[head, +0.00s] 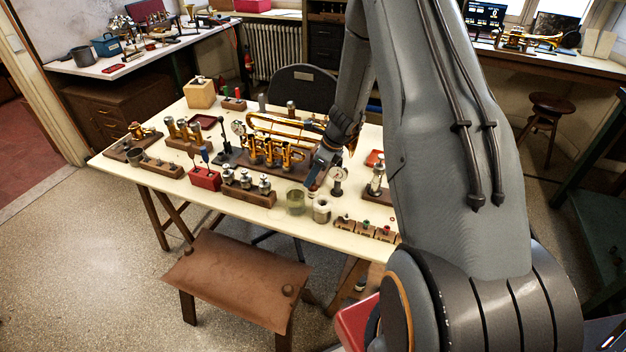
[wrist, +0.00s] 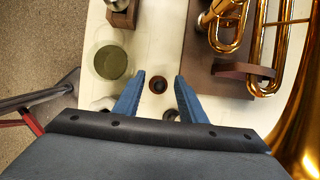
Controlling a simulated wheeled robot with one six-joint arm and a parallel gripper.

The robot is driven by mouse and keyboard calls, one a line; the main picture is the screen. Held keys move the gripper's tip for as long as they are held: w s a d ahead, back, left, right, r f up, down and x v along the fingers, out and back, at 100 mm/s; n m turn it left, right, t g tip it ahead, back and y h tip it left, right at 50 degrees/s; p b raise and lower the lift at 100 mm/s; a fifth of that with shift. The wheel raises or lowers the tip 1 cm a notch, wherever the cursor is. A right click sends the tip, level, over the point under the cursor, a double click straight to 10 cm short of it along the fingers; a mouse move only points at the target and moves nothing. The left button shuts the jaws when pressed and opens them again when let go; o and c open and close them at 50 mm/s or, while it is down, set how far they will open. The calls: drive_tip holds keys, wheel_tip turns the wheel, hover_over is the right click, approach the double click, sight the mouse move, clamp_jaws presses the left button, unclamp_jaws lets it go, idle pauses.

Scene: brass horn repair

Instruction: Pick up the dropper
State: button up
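My gripper (head: 317,172) reaches down over the front right part of the cream table. A small round brown thing (wrist: 158,85) with a dark centre lies between the fingertips in that view, seen from straight above. It appears to be the dropper, but its height and side shape do not show. Neither finger appears to touch it. I cannot make the dropper out in the head view, where my gripper covers that spot.
A glass jar with greenish contents (head: 296,203) stands beside my gripper; it also shows in the wrist view (wrist: 111,63). A brass horn (head: 275,152) lies behind on a brown board (wrist: 232,82).

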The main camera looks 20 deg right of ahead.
clamp_jaws()
drive_tip(key=shift+r, duration=0.15)
drive_tip(key=shift+r+b, duration=1.25)
drive_tip(key=shift+r, duration=3.65)
drive_tip(key=shift+s+a, duration=0.1)
